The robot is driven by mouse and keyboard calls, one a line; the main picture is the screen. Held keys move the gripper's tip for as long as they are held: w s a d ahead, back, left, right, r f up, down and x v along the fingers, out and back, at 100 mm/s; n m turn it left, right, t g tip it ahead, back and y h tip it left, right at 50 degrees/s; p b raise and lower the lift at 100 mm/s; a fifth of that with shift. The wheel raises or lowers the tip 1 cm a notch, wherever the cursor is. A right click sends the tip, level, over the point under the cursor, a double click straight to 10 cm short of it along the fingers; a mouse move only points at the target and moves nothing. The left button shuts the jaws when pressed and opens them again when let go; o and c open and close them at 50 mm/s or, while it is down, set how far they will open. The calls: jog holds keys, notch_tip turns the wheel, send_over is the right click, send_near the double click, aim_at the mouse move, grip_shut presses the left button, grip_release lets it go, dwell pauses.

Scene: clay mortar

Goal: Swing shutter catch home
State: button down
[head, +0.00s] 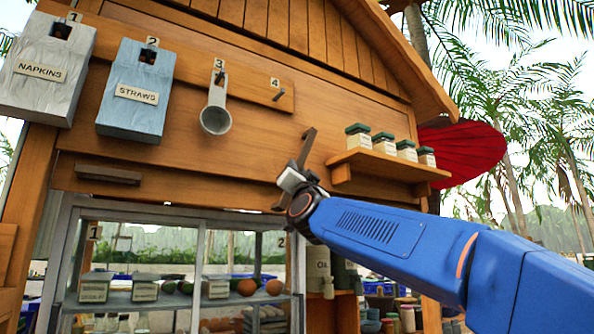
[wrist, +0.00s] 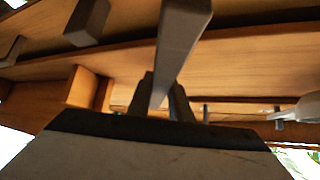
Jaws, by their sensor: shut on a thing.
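The shutter catch (head: 307,147) is a dark bar on the wooden front of the stall, between the hanging scoop and the jar shelf. In the head view it is tilted, its upper end leaning right. My gripper (head: 290,181) is shut on it around its middle and hides that part. In the wrist view the catch (wrist: 180,45) runs from the top edge down between the two dark fingers of my gripper (wrist: 166,100). Its pivot, and whether it is seated, cannot be made out.
A shelf with several green-lidded jars (head: 382,143) juts out right of the catch. A metal scoop (head: 216,112) hangs on peg 3; peg 4 (head: 280,92) is bare. Napkin (head: 43,70) and straw (head: 137,88) boxes hang left. A glazed cabinet (head: 140,298) stands below.

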jog(key=shift+d, duration=0.1)
jog(key=shift+w+d+f+n+g+y, duration=0.15)
jog(key=shift+w+d+n+g+y, duration=0.5)
jog(key=shift+n+y, duration=1.1)
jog(key=shift+w+d+f+n+g+y, duration=0.3)
jog(key=shift+d+n+y, duration=0.5)
jog(key=shift+n+y, duration=0.95)
jog(key=shift+w+d+f+n+g+y, duration=0.1)
jog(key=shift+w+d+n+g+y, duration=0.55)
jog(key=shift+n+y, duration=1.1)
jog(key=shift+s+n+h, duration=0.1)
jog(key=shift+n+h, duration=0.15)
jog(key=c, duration=1.6)
grip_release()
jog(key=shift+d, duration=0.15)
jog(key=v, duration=1.7)
jog(key=shift+d+f, duration=0.1)
jog(key=shift+f, duration=0.1)
